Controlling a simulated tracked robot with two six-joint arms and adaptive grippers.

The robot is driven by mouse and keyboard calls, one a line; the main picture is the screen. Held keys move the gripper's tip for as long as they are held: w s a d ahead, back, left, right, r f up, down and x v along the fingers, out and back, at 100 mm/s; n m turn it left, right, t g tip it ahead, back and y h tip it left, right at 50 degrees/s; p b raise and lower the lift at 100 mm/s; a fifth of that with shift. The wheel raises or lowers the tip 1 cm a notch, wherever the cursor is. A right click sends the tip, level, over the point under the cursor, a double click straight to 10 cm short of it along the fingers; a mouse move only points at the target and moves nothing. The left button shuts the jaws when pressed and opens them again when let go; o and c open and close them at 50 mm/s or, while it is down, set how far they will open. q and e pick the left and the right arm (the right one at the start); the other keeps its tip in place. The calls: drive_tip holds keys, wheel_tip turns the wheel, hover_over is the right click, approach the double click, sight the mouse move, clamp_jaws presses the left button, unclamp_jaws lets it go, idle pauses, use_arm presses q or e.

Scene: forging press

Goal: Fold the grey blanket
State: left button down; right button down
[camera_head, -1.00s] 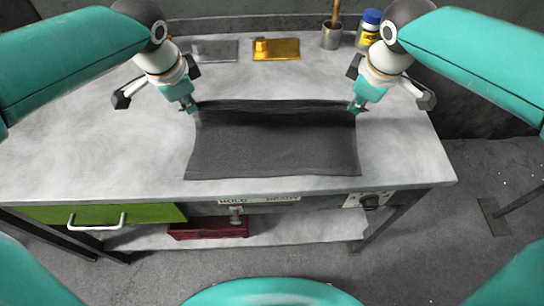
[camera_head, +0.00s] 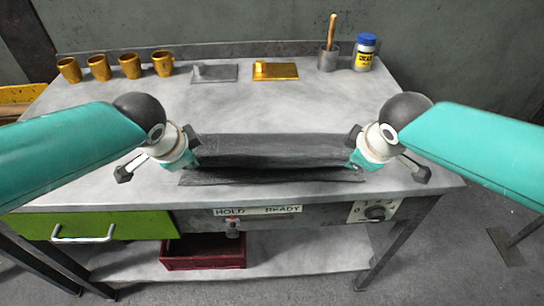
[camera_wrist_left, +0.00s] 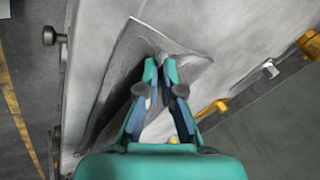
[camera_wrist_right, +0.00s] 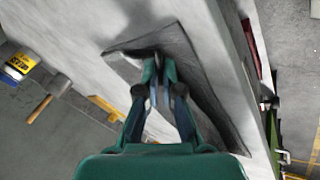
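The dark grey blanket (camera_head: 275,150) lies near the front edge of the table, doubled over, with a raised fold across its width and a dark gap below it. My left gripper (camera_head: 190,164) is shut on the blanket's upper layer at its left end. The left wrist view shows the fingertips (camera_wrist_left: 160,66) close together on the cloth (camera_wrist_left: 118,75). My right gripper (camera_head: 354,162) is shut on the upper layer at the right end. The right wrist view shows its fingertips (camera_wrist_right: 160,66) on the cloth (camera_wrist_right: 190,70). The lower layer is partly hidden.
The table (camera_head: 270,105) behind the blanket is clear.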

use_arm(q)
drive_tip(key=c, duration=1)
unclamp_jaws()
drive_tip(key=shift+c, duration=0.2)
use_arm(e)
drive_tip(key=c, duration=1)
unclamp_jaws()
drive_tip(key=shift+c, duration=0.2)
use_arm(q)
drive_tip(key=shift+r, duration=0.3)
use_arm(e)
drive_tip(key=shift+s+r, duration=0.1)
drive_tip(key=shift+r, duration=0.2)
use_arm(q)
drive_tip(key=s+v, duration=0.1)
drive_tip(key=v, duration=0.9)
drive_tip(key=shift+f, duration=0.15)
use_arm(e)
drive_tip(key=s+v, duration=0.1)
drive_tip(key=v, duration=0.9)
drive_tip(key=shift+f, duration=0.15)
use_arm(q)
drive_tip(key=shift+s, duration=0.1)
drive_tip(key=shift+c, duration=0.4)
use_arm(e)
drive_tip(key=shift+c, duration=0.4)
